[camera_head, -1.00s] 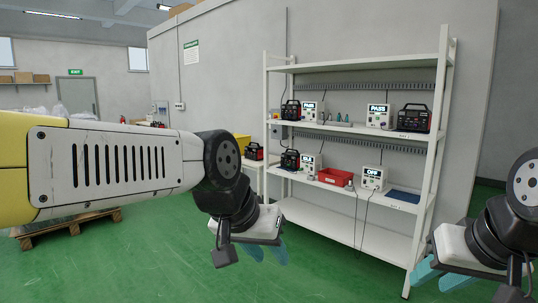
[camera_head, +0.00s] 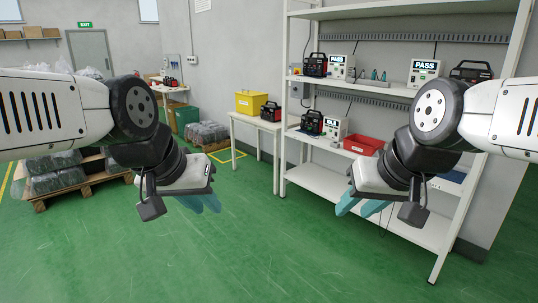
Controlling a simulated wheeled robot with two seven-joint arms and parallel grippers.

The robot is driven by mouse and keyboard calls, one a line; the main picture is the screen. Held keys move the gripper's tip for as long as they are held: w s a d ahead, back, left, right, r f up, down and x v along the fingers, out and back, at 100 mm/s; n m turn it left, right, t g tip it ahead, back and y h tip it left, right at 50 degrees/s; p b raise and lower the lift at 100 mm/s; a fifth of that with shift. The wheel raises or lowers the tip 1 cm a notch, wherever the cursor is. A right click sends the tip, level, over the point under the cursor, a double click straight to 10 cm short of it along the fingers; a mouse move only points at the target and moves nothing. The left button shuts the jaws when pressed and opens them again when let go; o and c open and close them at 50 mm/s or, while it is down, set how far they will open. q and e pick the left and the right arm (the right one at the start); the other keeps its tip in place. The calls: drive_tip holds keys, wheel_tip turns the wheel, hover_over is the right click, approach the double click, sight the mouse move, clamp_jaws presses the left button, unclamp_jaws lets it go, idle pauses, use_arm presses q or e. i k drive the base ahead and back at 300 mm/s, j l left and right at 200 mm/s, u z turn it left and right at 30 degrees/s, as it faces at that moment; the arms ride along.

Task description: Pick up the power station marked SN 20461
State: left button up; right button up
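Several black power stations with red trim are in view, and their serial marks are too small to read. One power station (camera_head: 315,65) stands on the upper shelf beside a PASS tester. Another power station (camera_head: 311,123) is on the shelf below. A third power station (camera_head: 271,112) sits on the small white table. A fourth power station (camera_head: 471,72) is partly hidden behind my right arm. My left gripper (camera_head: 202,201) and my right gripper (camera_head: 358,204) hang in front of me, away from all of them. Both show teal fingers, seen side-on, with nothing visible in them.
The white shelf rack (camera_head: 283,100) holds testers, including a PASS tester (camera_head: 422,73), and a red bin (camera_head: 363,145). A yellow bin (camera_head: 250,102) is on the white table (camera_head: 241,119). A pallet (camera_head: 82,186) with wrapped goods lies left. The green floor between is clear.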

sight(275, 110)
drive_tip(key=i+u, duration=0.25)
drive_tip(key=i, duration=2.85)
drive_tip(key=i+j+z, duration=0.15)
drive_tip(key=i, duration=0.7)
drive_tip(key=i+j, duration=0.1)
drive_tip(key=i, duration=0.75)
drive_tip(key=i+j+z, duration=0.2)
drive_tip(key=i, duration=0.2)
drive_tip(key=i+z, duration=0.2)
drive_tip(key=i, duration=0.2)
